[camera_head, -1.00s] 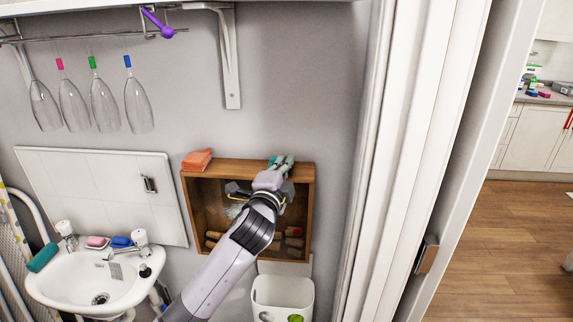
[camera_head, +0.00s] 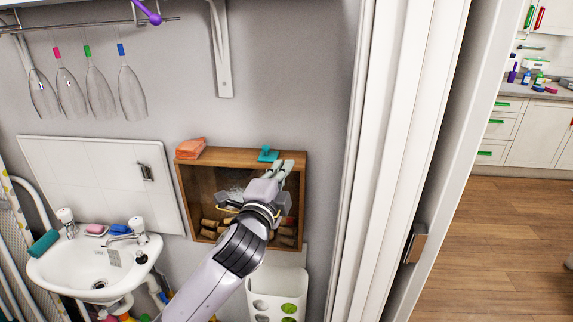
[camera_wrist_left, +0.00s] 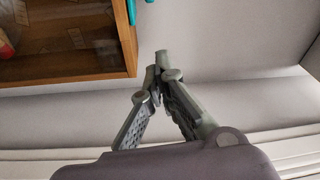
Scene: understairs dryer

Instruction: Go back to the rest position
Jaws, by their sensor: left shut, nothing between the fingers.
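My left gripper (camera_head: 283,170) is in front of the upper right part of the wooden wall box (camera_head: 242,157). In the left wrist view its fingers (camera_wrist_left: 158,72) come together at the tips with nothing between them, and the box (camera_wrist_left: 126,65) is apart from them at the upper left. My left arm reaches up from the bottom of the head view and hides part of the box's inside. My right gripper is not in view.
An orange cloth (camera_head: 190,148) and a teal item (camera_head: 268,154) lie on the box top. A sink (camera_head: 60,268) is at left, a white bin (camera_head: 277,295) below. Glasses (camera_head: 95,92) hang at upper left. A white door frame (camera_head: 400,150) stands right of the box.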

